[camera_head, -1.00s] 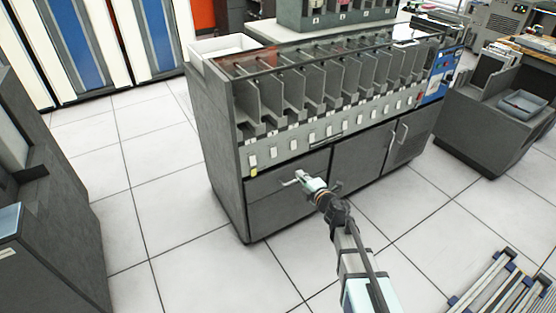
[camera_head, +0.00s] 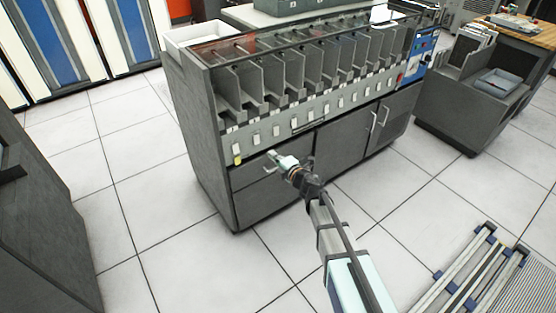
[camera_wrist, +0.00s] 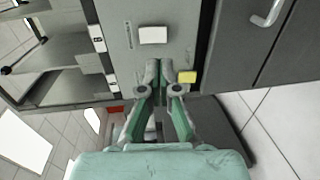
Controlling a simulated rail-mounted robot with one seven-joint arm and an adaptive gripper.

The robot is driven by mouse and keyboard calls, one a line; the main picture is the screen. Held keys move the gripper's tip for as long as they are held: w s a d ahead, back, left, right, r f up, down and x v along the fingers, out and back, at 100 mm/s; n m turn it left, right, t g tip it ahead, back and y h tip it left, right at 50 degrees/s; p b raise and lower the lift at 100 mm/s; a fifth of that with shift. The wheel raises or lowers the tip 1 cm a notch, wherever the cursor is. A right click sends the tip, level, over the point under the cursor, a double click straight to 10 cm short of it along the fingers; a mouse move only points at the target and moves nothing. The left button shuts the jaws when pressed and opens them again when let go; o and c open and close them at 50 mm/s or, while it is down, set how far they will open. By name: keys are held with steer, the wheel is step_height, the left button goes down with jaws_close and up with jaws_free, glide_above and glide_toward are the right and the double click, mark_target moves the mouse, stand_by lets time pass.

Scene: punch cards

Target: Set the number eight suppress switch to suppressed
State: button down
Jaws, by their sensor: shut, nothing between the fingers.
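A row of white switches (camera_head: 276,130) runs along the sloped front panel of the grey card machine (camera_head: 190,130). The leftmost switch (camera_head: 236,149) has a yellow part (camera_head: 238,160) at its lower end. Numbers are too small to read, so I cannot tell which switch is number eight. My gripper (camera_head: 273,156) is in front of the panel's left end, to the right of the leftmost switch in the head view. In the wrist view my gripper (camera_wrist: 158,66) is shut and empty, beside the yellow part (camera_wrist: 187,77), with one white switch (camera_wrist: 152,34) beyond its tips. Contact cannot be told.
Card pockets (camera_head: 300,75) stand above the switch panel. Cabinet doors with handles (camera_head: 378,122) are below it. A blue control panel (camera_head: 420,55) is at the machine's right end. A ladder-like rack (camera_head: 470,270) lies at lower right. The tiled floor in front is mostly clear.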

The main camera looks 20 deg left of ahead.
mark_target(257, 142)
steer(key=x, duration=0.9)
steer(key=shift+b, duration=0.3)
